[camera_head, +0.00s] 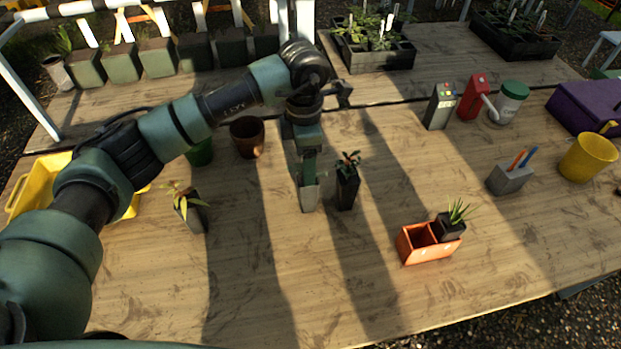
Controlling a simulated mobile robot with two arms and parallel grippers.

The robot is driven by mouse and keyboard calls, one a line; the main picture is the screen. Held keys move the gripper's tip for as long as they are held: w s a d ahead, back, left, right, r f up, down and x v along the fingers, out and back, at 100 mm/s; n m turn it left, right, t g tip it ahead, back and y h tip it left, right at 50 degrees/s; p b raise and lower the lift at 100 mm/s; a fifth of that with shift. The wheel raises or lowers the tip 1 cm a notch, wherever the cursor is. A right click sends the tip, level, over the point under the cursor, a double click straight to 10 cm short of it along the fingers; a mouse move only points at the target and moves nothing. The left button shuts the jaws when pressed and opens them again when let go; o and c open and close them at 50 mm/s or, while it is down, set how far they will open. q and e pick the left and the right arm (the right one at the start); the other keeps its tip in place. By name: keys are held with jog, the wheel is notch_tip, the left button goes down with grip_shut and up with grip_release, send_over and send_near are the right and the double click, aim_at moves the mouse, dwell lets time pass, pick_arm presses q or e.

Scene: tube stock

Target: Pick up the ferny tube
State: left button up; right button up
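My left gripper (308,168) points straight down in the middle of the table. Directly below it is a pale grey tube (310,197), whose top and any plant in it are hidden by the gripper. I cannot tell whether the fingers are closed on it. No ferny leaves show clearly. Just right is a black tube (347,190) with dark reddish-green leaves. Further left a grey tube (194,216) with yellow-green leaves looks tilted. A black tube (449,228) with spiky green leaves stands in the right compartment of an orange caddy (412,252). My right gripper is out of view.
A brown pot (247,138) and a green pot (200,153) stand behind on the left, near a yellow tray (40,172). A grey pen block (510,179), yellow bucket (588,158) and purple box (585,108) are right. The front middle is clear.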

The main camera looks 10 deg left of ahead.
aim_at(308, 193)
pick_arm(q)
jog(key=shift+s+f, duration=0.15)
jog(key=shift+f, duration=0.35)
jog(key=shift+s+f+p, duration=0.15)
jog(key=shift+f+p, duration=0.2)
jog(key=shift+p, duration=0.05)
jog(key=f, duration=0.1)
jog(key=f+p, duration=0.1)
jog(key=f, duration=0.2)
jog(key=shift+d+f+p, duration=0.3)
jog(key=shift+p, duration=0.1)
jog(key=shift+f, duration=0.2)
grip_shut()
jog(key=shift+r, duration=0.1)
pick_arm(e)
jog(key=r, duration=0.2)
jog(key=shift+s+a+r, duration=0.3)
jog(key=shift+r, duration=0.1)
pick_arm(q)
jog(key=shift+r, duration=0.1)
